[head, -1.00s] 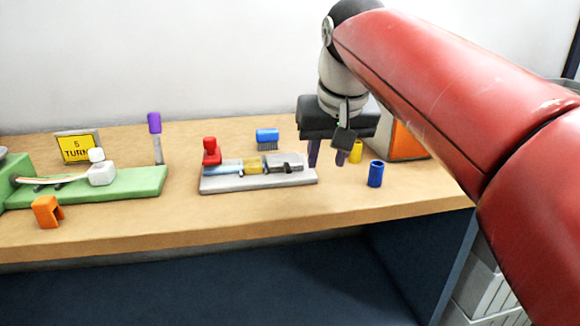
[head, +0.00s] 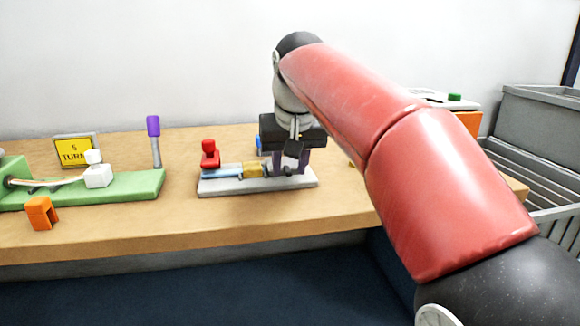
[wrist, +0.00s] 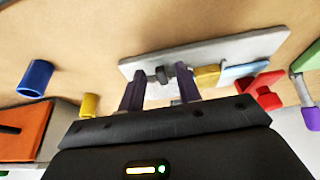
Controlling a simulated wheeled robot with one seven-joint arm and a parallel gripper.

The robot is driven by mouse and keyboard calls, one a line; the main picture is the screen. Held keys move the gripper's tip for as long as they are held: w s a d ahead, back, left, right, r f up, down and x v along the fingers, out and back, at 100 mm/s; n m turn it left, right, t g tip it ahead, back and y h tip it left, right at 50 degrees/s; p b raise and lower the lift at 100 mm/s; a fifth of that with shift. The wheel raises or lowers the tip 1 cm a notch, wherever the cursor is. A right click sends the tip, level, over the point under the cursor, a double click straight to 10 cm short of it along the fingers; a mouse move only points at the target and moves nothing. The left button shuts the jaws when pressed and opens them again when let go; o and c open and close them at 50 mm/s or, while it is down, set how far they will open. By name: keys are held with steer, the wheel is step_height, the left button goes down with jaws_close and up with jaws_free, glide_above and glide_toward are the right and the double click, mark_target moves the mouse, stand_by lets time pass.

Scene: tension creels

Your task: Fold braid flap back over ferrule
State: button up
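A grey plate fixture (head: 220,187) stands mid-table; its pale surface also shows in the wrist view (wrist: 268,45). A light-blue cable piece (head: 222,173) lies along it, beside a yellow band (head: 252,170), likely the ferrule, also in the wrist view (wrist: 207,76). A red clamp (head: 210,153) stands at the left end. A small dark piece (wrist: 163,74) lies right of the yellow band in the head view; I cannot tell whether it is the braid flap. My gripper (head: 288,168) is over the fixture's right part. In the wrist view its purple fingers (wrist: 160,92) are apart, around the dark piece's area; contact is unclear.
A green fixture (head: 130,187) with a white block, an orange clip (head: 41,213) and a purple-topped post (head: 153,128) stand left. The wrist view shows a blue cup (wrist: 36,78), yellow cylinder (wrist: 89,104) and orange box (wrist: 30,132). Grey crates (head: 545,120) stand right.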

steer(key=shift+c, duration=0.2)
jaws_close()
steer(key=shift+r, duration=0.1)
